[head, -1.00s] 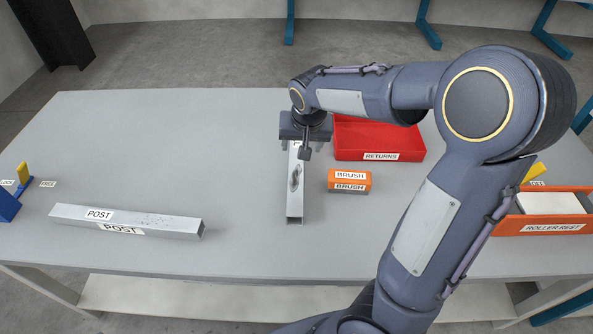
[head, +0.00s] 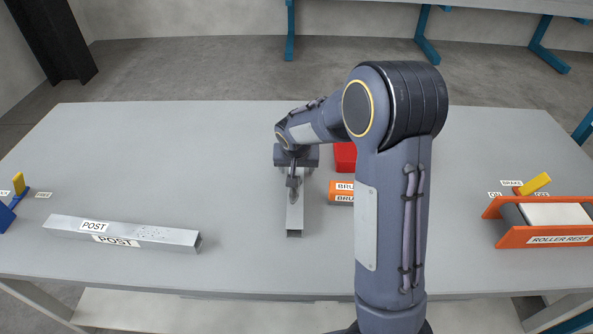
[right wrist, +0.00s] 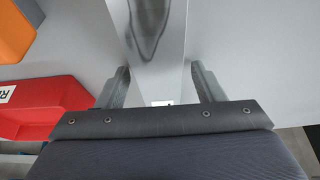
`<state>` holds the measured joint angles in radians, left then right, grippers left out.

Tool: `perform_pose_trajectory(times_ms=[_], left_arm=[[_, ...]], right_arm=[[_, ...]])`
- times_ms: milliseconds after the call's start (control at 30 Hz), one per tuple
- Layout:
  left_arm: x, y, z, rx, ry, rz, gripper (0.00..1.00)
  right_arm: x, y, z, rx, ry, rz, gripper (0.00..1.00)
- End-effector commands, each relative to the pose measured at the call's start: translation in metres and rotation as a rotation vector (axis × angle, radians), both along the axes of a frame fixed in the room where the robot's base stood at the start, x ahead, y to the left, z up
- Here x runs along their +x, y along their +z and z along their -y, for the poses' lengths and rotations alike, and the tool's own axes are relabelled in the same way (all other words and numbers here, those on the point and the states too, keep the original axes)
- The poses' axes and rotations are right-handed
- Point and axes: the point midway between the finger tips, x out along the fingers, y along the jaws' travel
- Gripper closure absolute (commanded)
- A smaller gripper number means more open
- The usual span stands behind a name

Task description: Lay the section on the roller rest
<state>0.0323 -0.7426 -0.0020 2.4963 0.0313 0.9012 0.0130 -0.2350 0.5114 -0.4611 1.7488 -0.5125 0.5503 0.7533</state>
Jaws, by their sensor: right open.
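The section, a grey square metal tube (head: 295,218) with a dark mark on top, lies on the table at the middle, pointing towards me. My right gripper (head: 296,178) is over its far end. In the right wrist view my right gripper (right wrist: 160,70) is open, with one finger on each side of the tube (right wrist: 155,50); gaps show between the fingers and the tube. The roller rest (head: 507,238), an orange frame with a pale top, stands at the right. Its yellow brake lever (head: 537,183) leans towards OFF. My left gripper is out of view.
A similar tube labelled POST (head: 150,235) lies at the left. An orange brush block (head: 342,186) and the red returns tray (head: 344,157) are partly behind my right arm. The front middle is clear.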

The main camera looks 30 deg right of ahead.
Motion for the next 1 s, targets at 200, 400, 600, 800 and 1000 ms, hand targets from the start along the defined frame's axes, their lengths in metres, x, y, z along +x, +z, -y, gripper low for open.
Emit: perform_pose_trajectory(times_ms=[200, 400, 600, 800, 1000], left_arm=[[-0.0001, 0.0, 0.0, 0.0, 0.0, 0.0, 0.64], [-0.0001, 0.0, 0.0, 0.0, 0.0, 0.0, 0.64], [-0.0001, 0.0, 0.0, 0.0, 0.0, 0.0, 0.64], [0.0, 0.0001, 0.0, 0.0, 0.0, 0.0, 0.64], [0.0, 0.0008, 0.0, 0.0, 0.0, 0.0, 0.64]], right_arm=[[0.0001, 0.0004, -0.0002, 0.001, 0.0, 0.0, 0.47], [0.0001, 0.0005, -0.0002, 0.001, 0.0, 0.0, 0.74], [0.0, 0.0006, -0.0002, 0.001, 0.0, 0.0, 1.0], [0.0007, 0.0017, -0.0002, 0.001, 0.001, 0.003, 1.0], [0.0012, 0.0082, -0.0002, 0.0, 0.001, 0.005, 1.0]])
